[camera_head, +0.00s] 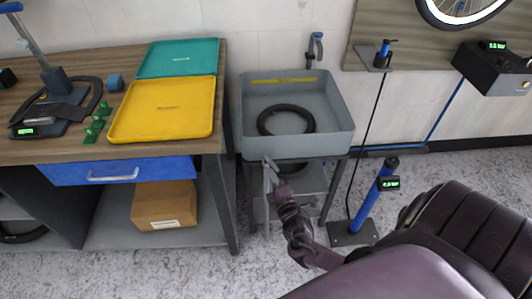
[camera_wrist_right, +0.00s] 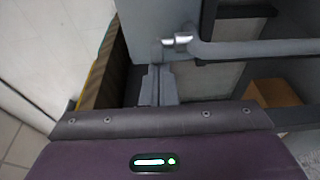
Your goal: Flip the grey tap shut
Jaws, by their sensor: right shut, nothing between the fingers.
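The grey tap (camera_head: 268,170) is at the lower front of the grey wash tub (camera_head: 247,130), left of its middle, with a pipe hanging down. In the right wrist view the tap shows as a silver joint (camera_wrist_right: 182,39) with a thick grey pipe running to the right. My right gripper (camera_head: 279,190) reaches in from the lower right, close to the tap. In the wrist view its fingers (camera_wrist_right: 158,70) are shut and empty, their tips just beside the joint; I cannot tell if they touch. The lever's angle is unclear. My left gripper is not in view.
A black tyre (camera_head: 287,120) lies in the tub, and a blue-handled spout (camera_head: 316,42) stands behind it. The workbench (camera_head: 60,152) with yellow (camera_head: 160,108) and teal (camera_head: 180,58) trays is at the left. A blue pump (camera_head: 374,195) stands at the right.

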